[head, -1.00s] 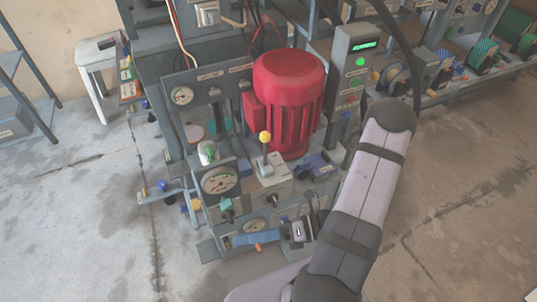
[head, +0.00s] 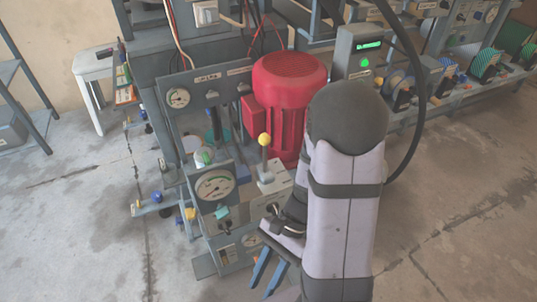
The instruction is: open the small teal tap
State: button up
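The small teal tap (head: 222,212) sits on the front of the grey press panel, below the large round gauge (head: 215,187). A dark fitting (head: 225,227) is just under its teal handle. My gripper (head: 260,291) is low in front of the panel, to the right of and below the tap in the picture. Its two blue fingers point down and left with a gap between them, and nothing shows between them. It is apart from the tap. My arm hides the right part of the press front.
A yellow-knobbed lever (head: 265,140) stands up right of the large gauge. The red motor (head: 288,90) is behind it. A control box with a green display (head: 368,45) is at the back right. Open concrete floor (head: 80,240) lies to the left.

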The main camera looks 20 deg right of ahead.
jog(key=w+d+n+t+h+b, duration=0.45)
jog(key=w+n+h, duration=0.25)
jog(key=n, duration=0.8)
notch_tip(320, 180, up, 38)
jog(key=p, duration=3.7)
jog(key=shift+s+a+f+m+p, duration=0.15)
jog(key=shift+a+m+p, duration=0.1)
jog(key=shift+m+p, duration=0.1)
